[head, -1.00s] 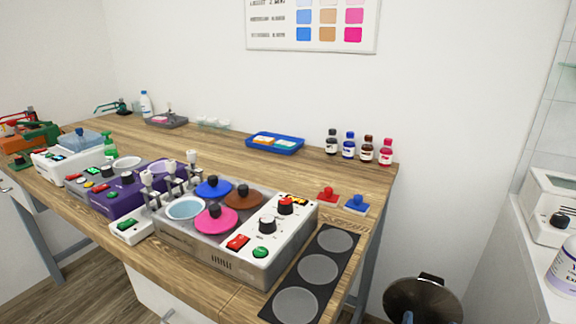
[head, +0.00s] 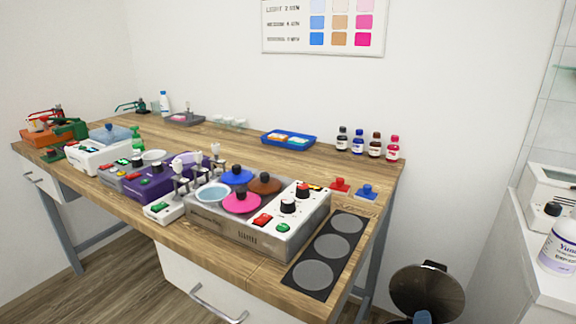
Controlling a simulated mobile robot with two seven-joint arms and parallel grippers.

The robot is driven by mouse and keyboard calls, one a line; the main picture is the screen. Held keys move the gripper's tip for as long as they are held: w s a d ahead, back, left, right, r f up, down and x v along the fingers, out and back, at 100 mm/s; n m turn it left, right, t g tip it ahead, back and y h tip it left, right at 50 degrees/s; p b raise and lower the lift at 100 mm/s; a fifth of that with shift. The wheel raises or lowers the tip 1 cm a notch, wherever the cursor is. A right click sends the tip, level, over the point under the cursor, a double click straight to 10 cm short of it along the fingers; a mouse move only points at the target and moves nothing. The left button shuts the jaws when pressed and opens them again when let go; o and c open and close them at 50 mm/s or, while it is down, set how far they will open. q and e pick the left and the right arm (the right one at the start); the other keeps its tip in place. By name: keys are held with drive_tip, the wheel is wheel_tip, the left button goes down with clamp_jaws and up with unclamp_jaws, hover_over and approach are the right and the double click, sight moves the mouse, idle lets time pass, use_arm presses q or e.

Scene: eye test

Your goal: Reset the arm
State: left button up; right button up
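Neither of my grippers shows in the head view, and no part of my arms can be made out. A wooden bench (head: 350,180) runs along the wall. On its near right part stands a grey and white machine (head: 245,238) with a light blue basin (head: 213,193) and blue, pink and brown round lids. A white unit with several upright taps (head: 164,208) stands at its left side. A black mat (head: 323,246) with three grey discs lies at the right end of the bench.
A blue tray (head: 289,139) and several small bottles (head: 359,143) stand at the back. A red block (head: 340,186) and a blue block (head: 366,191) sit near the right edge. An open bin (head: 427,292) stands on the floor. A white counter (head: 513,250) is at right.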

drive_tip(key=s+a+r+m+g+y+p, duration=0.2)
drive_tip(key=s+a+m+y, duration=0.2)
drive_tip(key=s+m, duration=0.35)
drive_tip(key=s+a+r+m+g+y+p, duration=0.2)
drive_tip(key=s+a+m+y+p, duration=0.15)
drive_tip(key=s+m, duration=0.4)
use_arm(q)
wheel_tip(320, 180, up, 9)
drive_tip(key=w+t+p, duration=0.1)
drive_tip(key=p, duration=0.2)
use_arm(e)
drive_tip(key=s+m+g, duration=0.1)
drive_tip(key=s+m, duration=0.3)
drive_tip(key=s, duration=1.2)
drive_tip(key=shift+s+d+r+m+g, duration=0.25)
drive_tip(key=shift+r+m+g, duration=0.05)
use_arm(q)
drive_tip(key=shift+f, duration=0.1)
